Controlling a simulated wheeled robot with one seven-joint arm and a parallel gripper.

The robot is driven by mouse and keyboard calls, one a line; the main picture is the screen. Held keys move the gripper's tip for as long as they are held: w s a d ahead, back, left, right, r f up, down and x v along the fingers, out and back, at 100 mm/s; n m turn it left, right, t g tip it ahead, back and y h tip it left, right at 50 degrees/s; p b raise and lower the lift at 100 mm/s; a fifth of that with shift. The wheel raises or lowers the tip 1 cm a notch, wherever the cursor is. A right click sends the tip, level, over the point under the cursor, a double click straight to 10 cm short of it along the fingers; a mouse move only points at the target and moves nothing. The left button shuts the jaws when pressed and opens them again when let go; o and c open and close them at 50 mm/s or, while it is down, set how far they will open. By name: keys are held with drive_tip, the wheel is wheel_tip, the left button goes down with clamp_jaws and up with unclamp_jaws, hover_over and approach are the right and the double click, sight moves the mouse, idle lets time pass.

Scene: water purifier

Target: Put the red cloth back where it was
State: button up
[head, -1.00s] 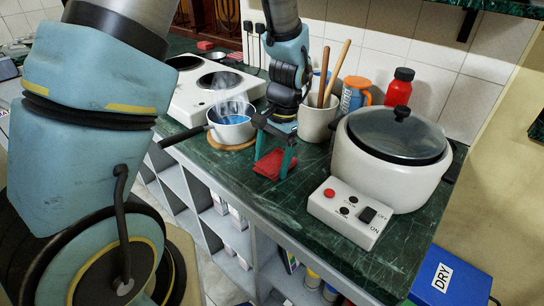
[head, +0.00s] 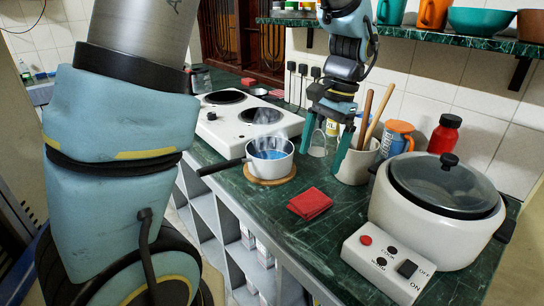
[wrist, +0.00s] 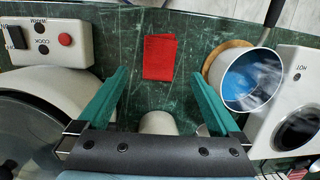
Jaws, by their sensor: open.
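The red cloth (head: 311,203) lies folded on the green counter, between the steaming pot and the rice cooker's control box. It also shows in the wrist view (wrist: 160,57), flat and beyond my fingertips. My gripper (head: 338,160) is open and empty, raised above the counter behind the cloth, in front of the utensil crock. In the wrist view its two teal fingers (wrist: 160,92) are spread wide, with the cloth in line with the space between them and not touched by either.
A steaming pot of blue liquid (head: 270,157) sits on a round wooden trivet (head: 270,179), left of the cloth. The rice cooker (head: 437,205) stands right, the utensil crock (head: 355,166) behind. Another red item (head: 248,82) lies behind the white stove (head: 245,122). Counter around the cloth is clear.

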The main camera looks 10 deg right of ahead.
drive_tip(key=a+f+n, duration=0.1)
drive_tip(key=a+n, duration=0.2)
drive_tip(key=a, duration=0.5)
drive_tip(key=w+a+f+n+t+h, duration=0.1)
drive_tip(key=a+n, duration=0.3)
drive_tip(key=a, duration=0.5)
drive_tip(key=a+f+n+t+h, duration=0.1)
drive_tip(key=a+n, duration=0.3)
drive_tip(key=a, duration=0.5)
drive_tip(key=shift+w+a+f, duration=0.2)
drive_tip(key=shift+w, duration=0.1)
